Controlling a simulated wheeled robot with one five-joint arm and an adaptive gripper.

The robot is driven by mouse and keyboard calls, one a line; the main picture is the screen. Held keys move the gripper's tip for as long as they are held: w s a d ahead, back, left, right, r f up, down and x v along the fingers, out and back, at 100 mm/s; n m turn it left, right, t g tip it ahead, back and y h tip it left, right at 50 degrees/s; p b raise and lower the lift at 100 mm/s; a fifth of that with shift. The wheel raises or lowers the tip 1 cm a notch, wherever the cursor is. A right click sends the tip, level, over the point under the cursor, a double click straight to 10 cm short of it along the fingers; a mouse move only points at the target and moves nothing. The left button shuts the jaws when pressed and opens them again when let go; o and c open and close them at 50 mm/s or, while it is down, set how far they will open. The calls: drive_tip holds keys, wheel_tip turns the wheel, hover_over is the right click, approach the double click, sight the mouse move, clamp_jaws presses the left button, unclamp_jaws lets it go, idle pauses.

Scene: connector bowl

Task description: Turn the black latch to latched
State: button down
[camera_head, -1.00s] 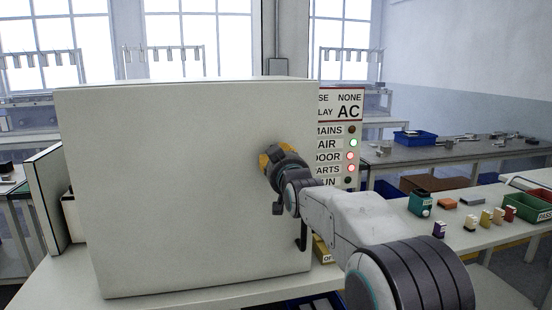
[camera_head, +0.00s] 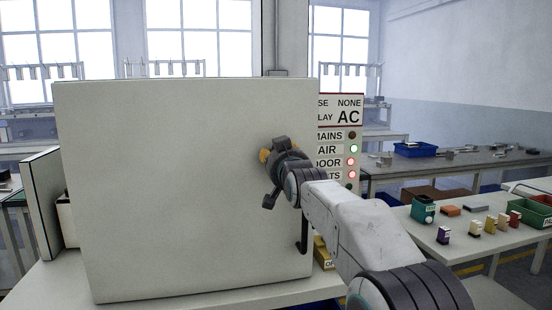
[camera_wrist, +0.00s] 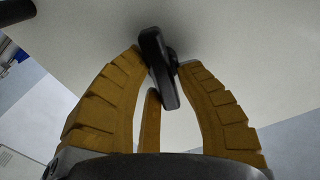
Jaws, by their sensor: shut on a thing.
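The black latch (camera_wrist: 158,68) is a short dark bar on the pale door face, seen in the wrist view. It lies between the yellow fingers of my gripper (camera_wrist: 160,62), which is shut on it. In the wrist view the bar runs nearly upright, tilted a little. In the head view my gripper (camera_head: 266,156) is at the right part of the large pale cabinet door (camera_head: 170,190). There the gripper hides the latch.
A black door handle (camera_head: 303,236) sits low on the door's right edge. A status panel (camera_head: 340,135) with lit lamps stands behind the cabinet. Small coloured parts and a green bin (camera_head: 530,208) are on the table at right.

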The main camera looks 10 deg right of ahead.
drive_tip(key=c, duration=1.3)
unclamp_jaws()
drive_tip(key=shift+r, duration=0.2)
drive_tip(key=o, duration=0.4)
drive_tip(key=shift+w+f, duration=0.1)
drive_tip(key=shift+f, duration=0.05)
drive_tip(key=shift+c, duration=0.2)
drive_tip(key=s, duration=1.2)
